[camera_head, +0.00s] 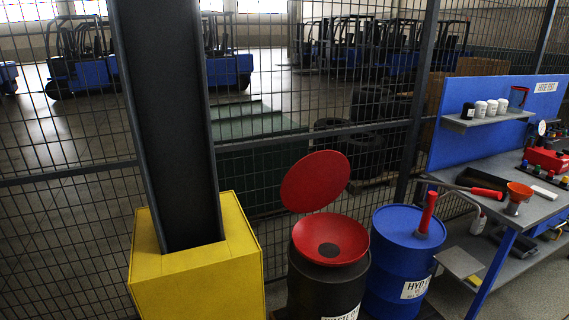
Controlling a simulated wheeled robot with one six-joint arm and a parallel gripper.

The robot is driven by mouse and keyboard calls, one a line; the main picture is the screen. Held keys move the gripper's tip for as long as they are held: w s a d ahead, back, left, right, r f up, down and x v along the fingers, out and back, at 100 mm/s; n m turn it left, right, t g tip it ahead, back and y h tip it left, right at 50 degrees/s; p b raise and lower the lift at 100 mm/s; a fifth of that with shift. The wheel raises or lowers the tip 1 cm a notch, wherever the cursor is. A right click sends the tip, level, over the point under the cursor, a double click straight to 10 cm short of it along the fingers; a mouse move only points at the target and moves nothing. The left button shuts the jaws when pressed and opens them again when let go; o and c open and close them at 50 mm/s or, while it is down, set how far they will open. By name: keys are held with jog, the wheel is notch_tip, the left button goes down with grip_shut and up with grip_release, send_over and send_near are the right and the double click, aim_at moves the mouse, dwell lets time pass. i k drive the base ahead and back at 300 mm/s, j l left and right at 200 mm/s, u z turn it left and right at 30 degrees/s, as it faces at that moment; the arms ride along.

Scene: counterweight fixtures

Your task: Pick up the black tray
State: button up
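A black tray (482,178) appears to lie on the grey top of the workbench at the right, near its back left. It is dark and small in the camera_head view, so its exact outline is hard to tell. A red-handled tool (487,193) lies at its front edge, and an orange-red funnel (518,192) stands to its right. My gripper is not in view.
A blue drum (393,270) with a red-handled pump stands left of the workbench (535,207). A black drum (318,290) with a red funnel top is beside it. A yellow column guard (200,275) is further left. Wire fencing runs behind.

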aim_at(469, 177)
jog(key=z, duration=1.35)
